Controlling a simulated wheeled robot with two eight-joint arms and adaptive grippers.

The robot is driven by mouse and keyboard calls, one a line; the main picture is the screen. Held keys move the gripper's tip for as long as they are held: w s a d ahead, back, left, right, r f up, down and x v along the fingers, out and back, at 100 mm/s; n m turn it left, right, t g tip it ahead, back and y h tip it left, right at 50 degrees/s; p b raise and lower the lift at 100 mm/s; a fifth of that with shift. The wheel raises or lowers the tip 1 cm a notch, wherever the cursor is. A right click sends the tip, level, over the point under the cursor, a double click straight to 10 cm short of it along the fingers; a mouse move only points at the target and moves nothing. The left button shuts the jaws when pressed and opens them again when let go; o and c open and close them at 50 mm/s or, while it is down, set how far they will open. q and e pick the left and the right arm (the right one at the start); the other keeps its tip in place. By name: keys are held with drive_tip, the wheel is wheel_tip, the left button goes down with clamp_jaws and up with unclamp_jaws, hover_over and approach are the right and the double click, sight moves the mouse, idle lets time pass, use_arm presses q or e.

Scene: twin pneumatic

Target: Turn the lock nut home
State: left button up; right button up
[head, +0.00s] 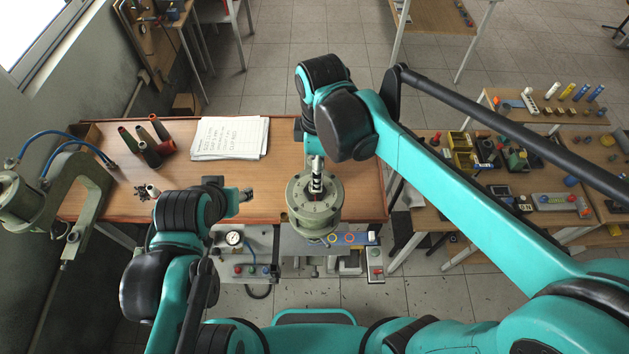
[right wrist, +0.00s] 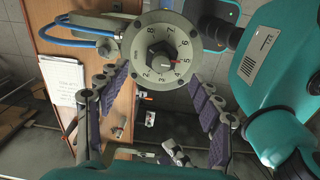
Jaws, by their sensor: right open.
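The lock nut (right wrist: 160,62) is a dark hex nut at the centre of a round grey-green dial (right wrist: 142,38) with numbers around it, seen in the right wrist view. A red mark shows by the number 5. My right gripper (right wrist: 160,80) is open, with its dark padded fingers apart on either side below the dial and nothing between the pads.
The wooden table (head: 280,160) carries paper sheets (head: 230,137) and several dark cones (head: 148,150). A grey-green C-shaped frame (head: 88,185) with blue hoses stands at the left. A pressure gauge (head: 234,238) sits below the front edge. Side benches with parts stand at right.

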drive_tip(key=shift+a+f+n, duration=0.1)
drive_tip(key=shift+a+n, duration=0.3)
drive_tip(key=shift+f, duration=0.25)
wheel_tip(320, 180, down, 7)
drive_tip(key=shift+d+f+p, duration=0.1)
drive_tip(key=shift+p, duration=0.3)
drive_tip(key=shift+c, duration=0.4)
drive_tip(key=c, duration=1.1)
